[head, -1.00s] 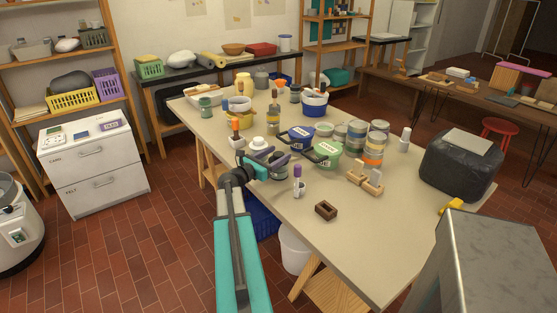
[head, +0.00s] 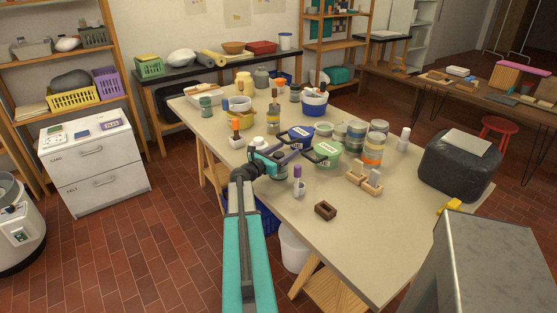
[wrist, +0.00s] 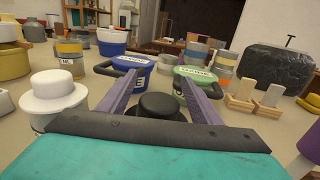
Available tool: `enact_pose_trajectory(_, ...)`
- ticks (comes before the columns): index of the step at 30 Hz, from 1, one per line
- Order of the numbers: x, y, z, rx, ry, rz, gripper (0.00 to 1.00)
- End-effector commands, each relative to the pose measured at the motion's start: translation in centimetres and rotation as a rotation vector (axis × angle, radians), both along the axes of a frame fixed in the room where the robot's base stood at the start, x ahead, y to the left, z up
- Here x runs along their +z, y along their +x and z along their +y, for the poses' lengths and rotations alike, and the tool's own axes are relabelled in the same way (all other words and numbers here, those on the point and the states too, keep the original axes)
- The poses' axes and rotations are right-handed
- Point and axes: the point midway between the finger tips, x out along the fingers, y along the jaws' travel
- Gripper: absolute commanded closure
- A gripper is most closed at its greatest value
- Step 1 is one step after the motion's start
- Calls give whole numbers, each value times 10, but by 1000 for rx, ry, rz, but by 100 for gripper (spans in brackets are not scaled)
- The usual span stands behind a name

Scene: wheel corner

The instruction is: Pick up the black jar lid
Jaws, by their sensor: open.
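The black jar lid (wrist: 159,106) is a round black cap with a raised top, low in the middle of the wrist view. My gripper (wrist: 157,78) is open, with one purple finger on each side of the lid in that view.
A white-lidded jar (wrist: 54,92) stands close left of my gripper. A blue tub (wrist: 155,77) and a green tub (wrist: 203,81) stand just beyond the fingertips. Wooden blocks (head: 365,178) and a purple-capped bottle (head: 298,182) are to the right. The table's (head: 375,240) near right is mostly clear.

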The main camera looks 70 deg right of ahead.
Motion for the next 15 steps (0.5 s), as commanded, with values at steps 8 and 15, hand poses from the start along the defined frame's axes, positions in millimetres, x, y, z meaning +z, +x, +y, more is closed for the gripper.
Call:
enact_pose_trajectory(8, 0, 0, 0, 0, 0, 0, 42)
enact_pose_trajectory(15, 0, 0, 0, 0, 0, 0, 64)
